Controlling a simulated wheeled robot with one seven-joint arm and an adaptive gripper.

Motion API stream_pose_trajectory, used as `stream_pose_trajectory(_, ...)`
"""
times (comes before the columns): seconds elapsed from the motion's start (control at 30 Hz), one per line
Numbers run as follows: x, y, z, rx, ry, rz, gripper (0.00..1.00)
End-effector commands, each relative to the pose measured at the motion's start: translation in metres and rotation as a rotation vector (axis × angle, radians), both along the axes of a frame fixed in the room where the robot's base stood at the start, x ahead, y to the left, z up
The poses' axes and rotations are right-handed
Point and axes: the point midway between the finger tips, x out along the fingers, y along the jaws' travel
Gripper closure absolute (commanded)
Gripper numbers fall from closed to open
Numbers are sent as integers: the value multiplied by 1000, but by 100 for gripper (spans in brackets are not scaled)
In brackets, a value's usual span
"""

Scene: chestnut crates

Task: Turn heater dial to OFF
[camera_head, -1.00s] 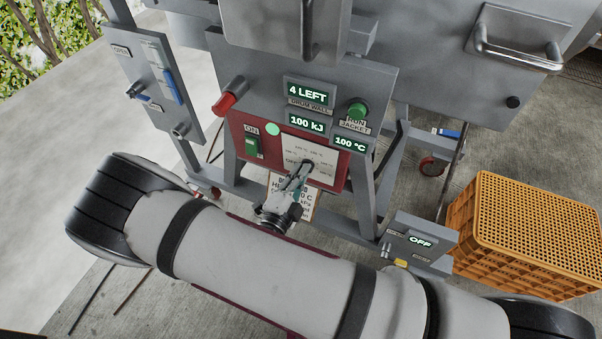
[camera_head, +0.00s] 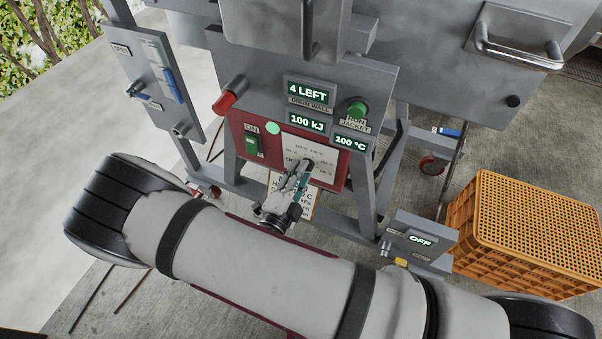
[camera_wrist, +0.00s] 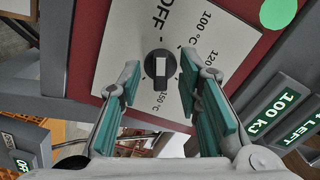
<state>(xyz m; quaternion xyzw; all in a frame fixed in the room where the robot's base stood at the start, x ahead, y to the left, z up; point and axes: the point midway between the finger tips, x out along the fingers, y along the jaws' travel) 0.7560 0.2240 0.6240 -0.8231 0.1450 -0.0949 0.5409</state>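The heater dial (camera_wrist: 160,69) is a black knob with a pale bar on its face, on a white scale plate (camera_wrist: 120,38). In the wrist view the plate reads OFF above the knob, 100 °C and 120 to the right, and 150 °C below. The bar runs up and down in that picture; I cannot tell which end points. My gripper (camera_wrist: 162,80) is open, with its teal-padded fingers on either side of the knob in the picture and a gap to each. I cannot tell its depth from the knob. In the head view my gripper (camera_head: 299,174) is at the plate and mostly covers the dial.
The red panel (camera_head: 237,127) carries a green ON switch (camera_head: 253,144). Displays above read 4 LEFT, 100 kJ (camera_head: 307,123) and 100 °C (camera_head: 351,143). An orange crate (camera_head: 530,230) stands right.

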Motion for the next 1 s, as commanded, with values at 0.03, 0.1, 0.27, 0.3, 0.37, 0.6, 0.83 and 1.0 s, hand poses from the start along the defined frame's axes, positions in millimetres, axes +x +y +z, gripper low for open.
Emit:
stream_pose_trajectory(0.03, -5, 3, 0, 0, 1, 3, 68)
stream_pose_trajectory(0.1, -14, 6, 0, 0, 0, 2, 68)
stream_pose_trajectory(0.27, -44, 17, 0, 1, 2, 5, 68)
stream_pose_trajectory(0.3, -52, 20, 0, 1, 2, 5, 68)
stream_pose_trajectory(0.37, -64, 24, 0, 1, 2, 3, 68)
stream_pose_trajectory(0.6, -98, 36, -1, 0, 2, 2, 68)
stream_pose_trajectory(0.83, -110, 40, -1, 0, 2, 1, 68)
stream_pose_trajectory(1.0, -110, 40, -1, 0, 2, 1, 68)
